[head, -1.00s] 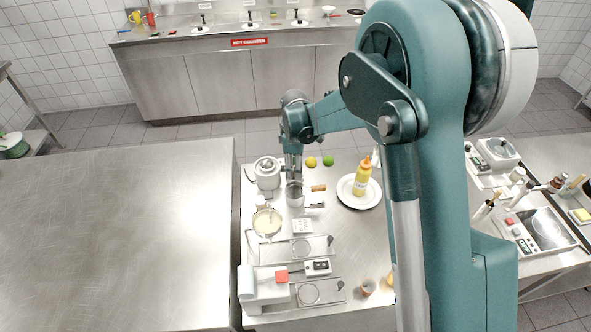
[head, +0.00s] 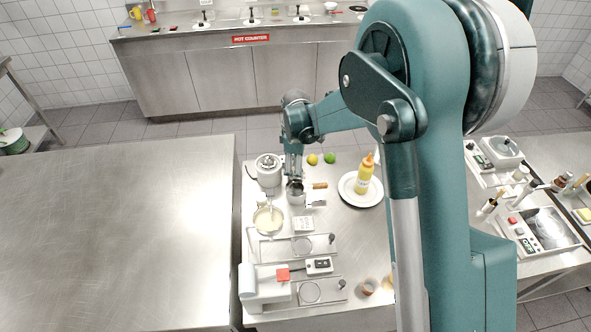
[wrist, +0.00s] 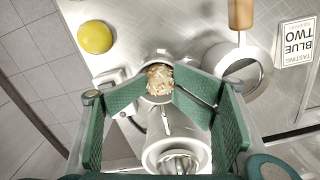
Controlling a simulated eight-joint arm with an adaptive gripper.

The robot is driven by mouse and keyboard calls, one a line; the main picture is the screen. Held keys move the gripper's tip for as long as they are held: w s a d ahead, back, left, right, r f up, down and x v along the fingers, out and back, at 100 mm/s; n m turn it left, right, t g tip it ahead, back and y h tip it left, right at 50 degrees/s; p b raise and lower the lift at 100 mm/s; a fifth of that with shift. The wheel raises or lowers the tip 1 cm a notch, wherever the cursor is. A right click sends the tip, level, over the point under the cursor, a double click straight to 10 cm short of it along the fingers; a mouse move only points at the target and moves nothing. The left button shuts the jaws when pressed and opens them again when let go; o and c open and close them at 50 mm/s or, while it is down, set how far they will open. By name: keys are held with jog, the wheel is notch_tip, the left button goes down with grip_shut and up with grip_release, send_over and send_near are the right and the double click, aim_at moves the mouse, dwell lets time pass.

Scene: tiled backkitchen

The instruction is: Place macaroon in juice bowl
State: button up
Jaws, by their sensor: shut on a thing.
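The macaroon (wrist: 160,80), tan and crumbly, sits between the tips of my gripper (wrist: 160,84), whose green pads close on it from both sides. In the head view my gripper (head: 295,184) points down just right of the juicer (head: 268,170). A small round metal rim, which may be the juice bowl (wrist: 151,65), shows close behind the macaroon in the wrist view. Whether the macaroon is above the rim or inside it I cannot tell. The juicer's metal top (wrist: 180,162) is at the bottom of the wrist view. The macaroon is too small to make out in the head view.
A metal pan (wrist: 243,72) with a wooden handle (wrist: 240,14) stands close to the right finger. The left counter (head: 120,235) is clear.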

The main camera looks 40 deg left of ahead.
jog(key=shift+w+r, duration=0.1)
jog(key=shift+r, duration=0.1)
jog(key=shift+r+p, duration=0.4)
jog(key=shift+p, duration=0.2)
notch_tip(320, 180, up, 12)
dwell(0.8)
dwell(0.4)
